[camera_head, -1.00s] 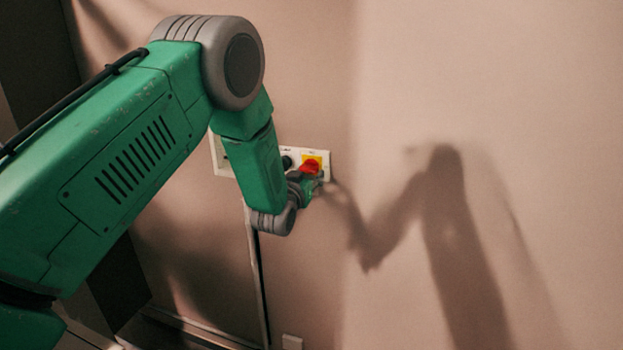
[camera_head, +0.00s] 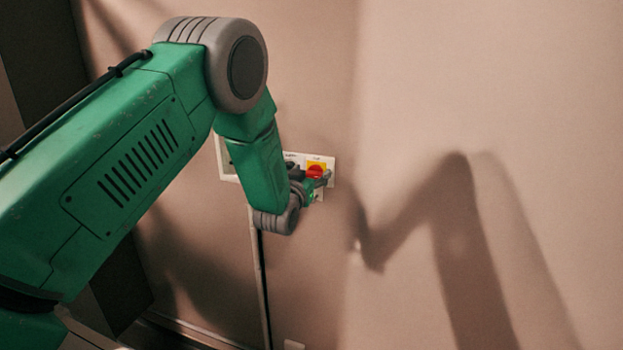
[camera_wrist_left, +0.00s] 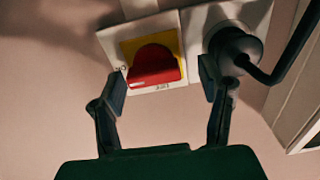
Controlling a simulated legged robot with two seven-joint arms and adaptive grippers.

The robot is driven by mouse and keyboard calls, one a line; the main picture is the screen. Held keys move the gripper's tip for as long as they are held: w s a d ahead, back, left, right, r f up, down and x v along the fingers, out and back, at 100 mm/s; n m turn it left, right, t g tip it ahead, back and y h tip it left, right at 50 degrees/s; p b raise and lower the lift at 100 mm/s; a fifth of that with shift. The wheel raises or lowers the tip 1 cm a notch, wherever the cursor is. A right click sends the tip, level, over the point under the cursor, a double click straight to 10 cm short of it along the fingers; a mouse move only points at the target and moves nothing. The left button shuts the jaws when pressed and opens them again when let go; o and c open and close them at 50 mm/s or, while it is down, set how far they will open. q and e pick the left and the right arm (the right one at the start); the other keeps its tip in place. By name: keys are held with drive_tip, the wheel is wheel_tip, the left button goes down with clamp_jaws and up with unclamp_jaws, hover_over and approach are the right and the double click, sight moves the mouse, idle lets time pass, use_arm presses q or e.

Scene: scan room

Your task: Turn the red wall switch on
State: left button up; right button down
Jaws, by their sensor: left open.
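The red wall switch (camera_head: 315,171) is a red knob on a yellow square, set in a white wall panel (camera_head: 330,161). In the left wrist view the red knob (camera_wrist_left: 153,66) stands between and just beyond the fingertips of my left gripper (camera_wrist_left: 160,88). The two dark fingers are apart, one at each side of the knob, with nothing held between them. In the head view my left gripper (camera_head: 318,184) is at the panel, at the lower edge of the switch. My right gripper is in neither view.
A black plug (camera_wrist_left: 236,50) with a dark cable sits in the panel beside the switch, close to one finger. A white conduit (camera_head: 257,260) runs down the wall below the panel. The wall (camera_head: 480,100) to the right is bare, with the arm's shadow on it.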

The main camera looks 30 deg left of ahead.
use_arm(q)
drive_tip(key=v, duration=1.2)
drive_tip(key=shift+w, duration=0.1)
drive_tip(key=shift+f, duration=0.15)
